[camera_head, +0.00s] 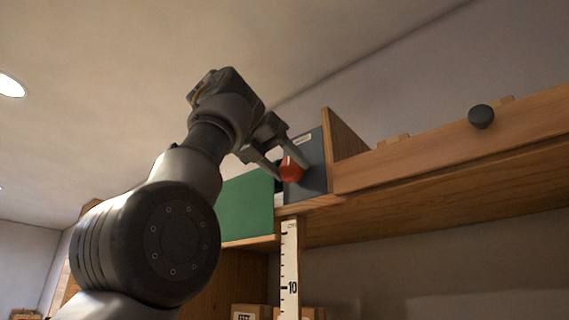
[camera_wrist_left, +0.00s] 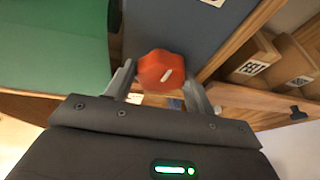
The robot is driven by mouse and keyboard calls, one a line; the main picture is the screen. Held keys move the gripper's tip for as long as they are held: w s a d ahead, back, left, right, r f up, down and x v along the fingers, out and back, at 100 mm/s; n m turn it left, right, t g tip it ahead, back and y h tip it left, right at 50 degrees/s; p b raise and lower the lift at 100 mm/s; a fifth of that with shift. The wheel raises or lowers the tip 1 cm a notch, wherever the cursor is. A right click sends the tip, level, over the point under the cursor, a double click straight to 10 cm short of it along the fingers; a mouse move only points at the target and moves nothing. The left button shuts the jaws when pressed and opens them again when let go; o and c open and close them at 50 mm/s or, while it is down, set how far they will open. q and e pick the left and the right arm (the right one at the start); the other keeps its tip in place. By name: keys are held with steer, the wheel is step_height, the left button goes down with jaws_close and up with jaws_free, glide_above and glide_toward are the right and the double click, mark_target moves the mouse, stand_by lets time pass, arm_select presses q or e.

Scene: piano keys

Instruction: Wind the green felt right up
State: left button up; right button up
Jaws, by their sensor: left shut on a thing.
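The green felt (camera_head: 248,207) shows as a flat green panel in the wooden frame, left of a dark grey panel (camera_head: 314,165). In the left wrist view the green felt (camera_wrist_left: 50,45) fills the upper left. A red-orange knob (camera_head: 291,170) with a white mark sits in front of the grey panel. My left gripper (camera_head: 281,168) is shut on the knob, with a finger on either side of it. The left wrist view shows the knob (camera_wrist_left: 160,72) between the fingertips, its white mark slanted. My right gripper is not in view.
A wooden rail (camera_head: 450,137) with a dark round knob (camera_head: 481,116) runs to the right. A white scale (camera_head: 290,270) marked 10 stands below the red-orange knob. Boxes (camera_head: 250,312) with labels sit low behind it. The space above is clear up to the ceiling.

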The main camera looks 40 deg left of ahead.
arm_select(q)
steer(key=shift+r+n+h, duration=0.1)
steer(key=shift+n+h, duration=0.2)
steer(key=shift+n, duration=0.1)
stand_by(0.3)
steer(key=o, duration=1)
steer(key=shift+w, duration=0.2)
steer(key=shift+c, duration=0.2)
steer(key=shift+s, duration=0.1)
steer(key=v, duration=1)
steer(key=shift+s, duration=0.25)
steer(key=shift+s, duration=0.1)
steer(key=shift+a, duration=0.1)
